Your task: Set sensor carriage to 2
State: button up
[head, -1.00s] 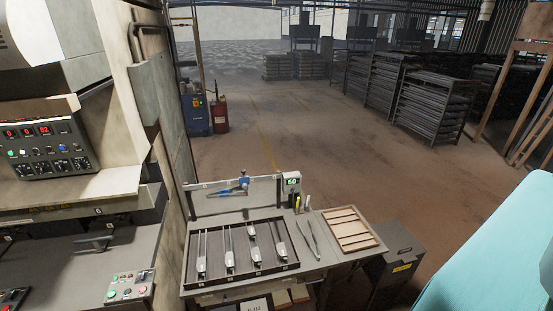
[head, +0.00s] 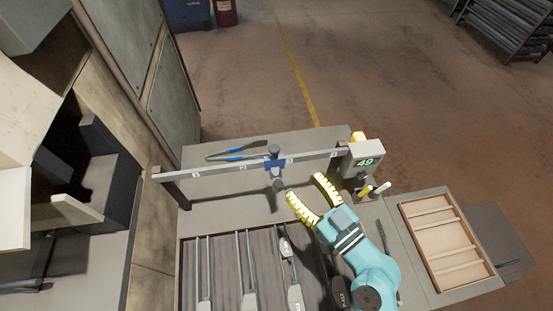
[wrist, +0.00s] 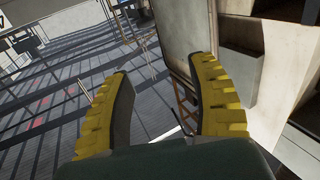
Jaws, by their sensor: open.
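The sensor carriage (head: 274,165) is a small blue clamp with a grey round knob hanging from its front. It sits on the pale horizontal rail (head: 220,169), between the marks that look like 2 and 3, closer to 3. My gripper (head: 304,185), with yellow ribbed fingers, is open just to the right of the knob and appears apart from it. In the wrist view my gripper (wrist: 161,66) is also open, with nothing held between its fingers; the carriage does not show there.
A display box (head: 363,160) reading 49 stands at the rail's right end. Blue-handled tools (head: 240,154) lie behind the rail. A dark tray (head: 225,265) with rods is in front, and a wooden compartment tray (head: 447,244) is at right. A machine stands left.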

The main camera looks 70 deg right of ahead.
aim_at(277, 152)
jog(key=shift+m+g+h, duration=0.3)
jog(key=shift+m, duration=0.1)
jog(key=p+x, duration=0.2)
jog(key=x, duration=0.2)
jog(key=f+p+x, duration=0.1)
jog(key=p+x, duration=0.1)
jog(key=x, duration=0.3)
jog(key=f+p+x, duration=0.1)
jog(key=p+x, duration=0.2)
jog(key=x, duration=0.2)
jog(key=shift+s+d, duration=0.3)
jog(key=shift+d, duration=0.1)
jog(key=shift+w+d+f, duration=0.1)
jog(key=shift+w+d, duration=0.1)
jog(key=shift+w, duration=0.1)
grip_shut()
